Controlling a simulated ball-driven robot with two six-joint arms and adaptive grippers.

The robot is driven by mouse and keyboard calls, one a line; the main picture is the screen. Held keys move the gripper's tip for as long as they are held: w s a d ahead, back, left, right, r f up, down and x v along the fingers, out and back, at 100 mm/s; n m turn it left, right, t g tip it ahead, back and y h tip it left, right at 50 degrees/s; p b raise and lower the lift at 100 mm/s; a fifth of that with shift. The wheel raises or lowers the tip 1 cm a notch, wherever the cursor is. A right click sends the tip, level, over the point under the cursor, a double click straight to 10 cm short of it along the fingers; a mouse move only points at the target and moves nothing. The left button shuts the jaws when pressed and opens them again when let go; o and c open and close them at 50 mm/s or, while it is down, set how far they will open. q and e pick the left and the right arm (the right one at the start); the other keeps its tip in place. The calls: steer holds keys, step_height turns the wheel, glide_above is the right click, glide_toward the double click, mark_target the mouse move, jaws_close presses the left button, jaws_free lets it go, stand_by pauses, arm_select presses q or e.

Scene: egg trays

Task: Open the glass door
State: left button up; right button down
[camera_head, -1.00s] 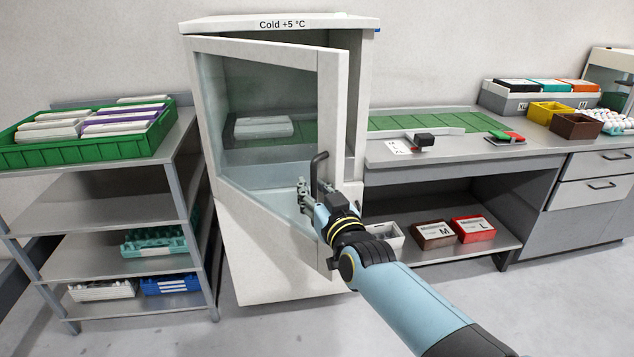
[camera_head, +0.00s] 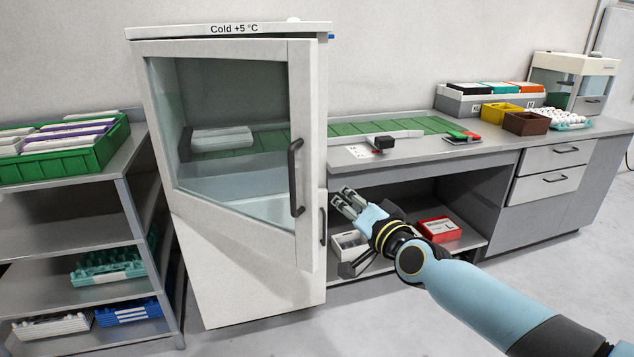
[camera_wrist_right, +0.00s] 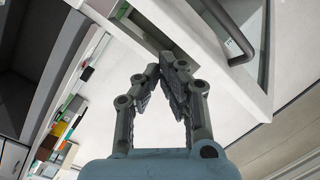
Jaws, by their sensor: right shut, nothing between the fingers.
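The glass door (camera_head: 302,120) of the white cold cabinet (camera_head: 240,290) stands ajar, its handle edge swung out towards me. Its dark handle (camera_head: 296,178) is upright on the right side of the frame. My right gripper (camera_head: 347,202) is to the right of the door's free edge, apart from the handle, shut and empty. In the right wrist view the shut fingers (camera_wrist_right: 168,62) point at a pale edge, with a dark handle (camera_wrist_right: 240,30) up and to their right. My left gripper is not in view.
A shelf rack (camera_head: 122,190) with a green crate (camera_head: 95,155) stands close on the left. A grey counter (camera_head: 500,150) with boxes runs to the right. White and red boxes (camera_head: 438,229) sit under it, behind my right arm. The floor in front is clear.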

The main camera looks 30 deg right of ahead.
mark_target(312, 166)
step_height(312, 166, up, 5)
steer(key=s+d+m+y+b, duration=0.2)
steer(key=m+y, duration=0.1)
steer(key=m, duration=0.4)
steer(key=w+a, duration=0.1)
steer(key=w, duration=0.1)
steer(key=w+a+p, duration=0.1)
steer(key=w+a, duration=0.1)
steer(key=w, duration=0.1)
steer(key=w+a+p, duration=0.1)
steer(key=w, duration=0.2)
steer(key=shift+a+r, duration=0.3)
steer(key=shift+a, duration=0.1)
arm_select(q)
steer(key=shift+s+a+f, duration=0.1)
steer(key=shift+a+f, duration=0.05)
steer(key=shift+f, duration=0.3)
arm_select(e)
steer(key=shift+a+f, duration=0.1)
steer(key=shift+f, duration=0.05)
steer(key=shift+a+h, duration=0.15)
steer(key=shift+h, duration=0.15)
stand_by(0.4)
